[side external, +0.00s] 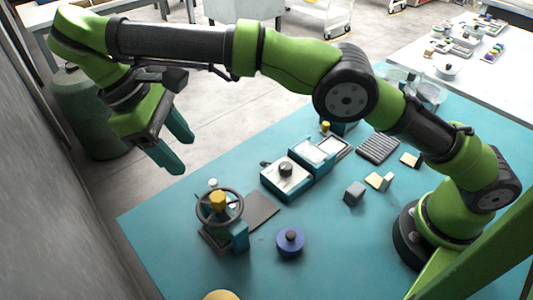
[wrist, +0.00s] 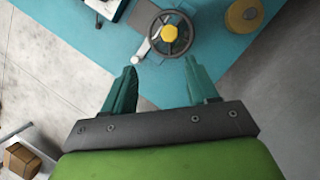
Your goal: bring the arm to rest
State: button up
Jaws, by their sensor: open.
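My gripper (side external: 176,150) hangs at the upper left of the side external view, past the far left edge of the teal table and above it. Its two teal fingers are apart with nothing between them. In the wrist view, my gripper (wrist: 162,82) also shows open and empty, with bare floor and the table edge beyond. A handwheel with a yellow hub (side external: 217,200) stands on the table near that edge, below and apart from my gripper. The handwheel's hub (wrist: 169,34) is ahead of the fingertips in the wrist view.
The teal table (side external: 330,250) holds a blue round piece with a dark knob (side external: 290,242), a grey block (side external: 354,193), a white-topped box (side external: 287,174) and a dark ribbed pad (side external: 378,149). A yellow roll (wrist: 243,15) lies near the edge. A grey wall (side external: 50,200) stands at left.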

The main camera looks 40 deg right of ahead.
jog(key=d+r+m+t+y, duration=0.1)
jog(key=d+m+t+y, duration=0.25)
jog(key=d, duration=1.15)
jog(key=s+d+r+m+t+y, duration=0.2)
jog(key=s+d+m+t, duration=0.4)
jog(key=s+d+m, duration=0.3)
jog(key=s+d, duration=0.4)
jog(key=d, duration=0.2)
jog(key=shift+s+d, duration=0.2)
jog(key=shift+s, duration=0.05)
